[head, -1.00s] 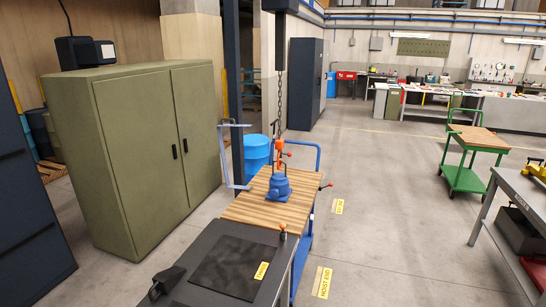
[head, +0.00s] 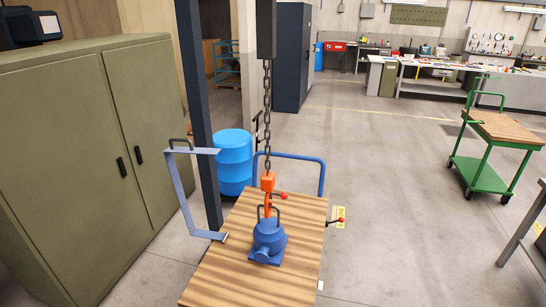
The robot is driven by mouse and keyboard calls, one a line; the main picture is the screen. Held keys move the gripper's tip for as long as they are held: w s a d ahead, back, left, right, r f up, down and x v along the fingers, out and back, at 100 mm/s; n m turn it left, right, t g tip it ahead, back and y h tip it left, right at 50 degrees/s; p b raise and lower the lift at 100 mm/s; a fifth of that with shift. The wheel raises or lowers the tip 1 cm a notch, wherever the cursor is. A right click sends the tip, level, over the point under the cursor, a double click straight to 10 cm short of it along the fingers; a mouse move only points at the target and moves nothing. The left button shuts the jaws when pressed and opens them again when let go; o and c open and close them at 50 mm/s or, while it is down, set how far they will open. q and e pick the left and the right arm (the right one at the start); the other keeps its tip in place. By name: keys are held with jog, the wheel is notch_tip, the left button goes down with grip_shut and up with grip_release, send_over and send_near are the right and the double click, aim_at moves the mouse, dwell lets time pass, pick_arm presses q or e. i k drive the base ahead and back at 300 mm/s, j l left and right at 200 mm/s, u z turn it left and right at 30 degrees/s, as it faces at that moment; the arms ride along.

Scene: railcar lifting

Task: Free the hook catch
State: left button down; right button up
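An orange hook (head: 267,205) hangs below an orange block (head: 268,182) on a dark chain (head: 267,110). A small red-tipped lever (head: 284,195) sticks out to the right of the hook; it may be the catch, but it is too small to tell its state. The hook meets the dark loop handle (head: 276,212) on top of a blue round-bodied load (head: 268,238). The load stands upright on a wooden-topped cart (head: 225,275). Neither of my grippers is in view.
A grey C-shaped frame (head: 182,195) with a handle stands left of the load. A blue drum (head: 233,160) and dark post (head: 200,120) are behind it. A green cabinet (head: 70,180) fills the left. Open floor lies right, before a green cart (head: 485,150).

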aim_at(284, 196)
jog(key=i+j+z, duration=0.1)
jog(key=i+z, duration=0.25)
jog(key=i, duration=0.15)
jog(key=i+j+z, duration=0.35)
jog(key=i, duration=0.15)
jog(key=i+j+z, duration=0.35)
jog(key=i, duration=0.15)
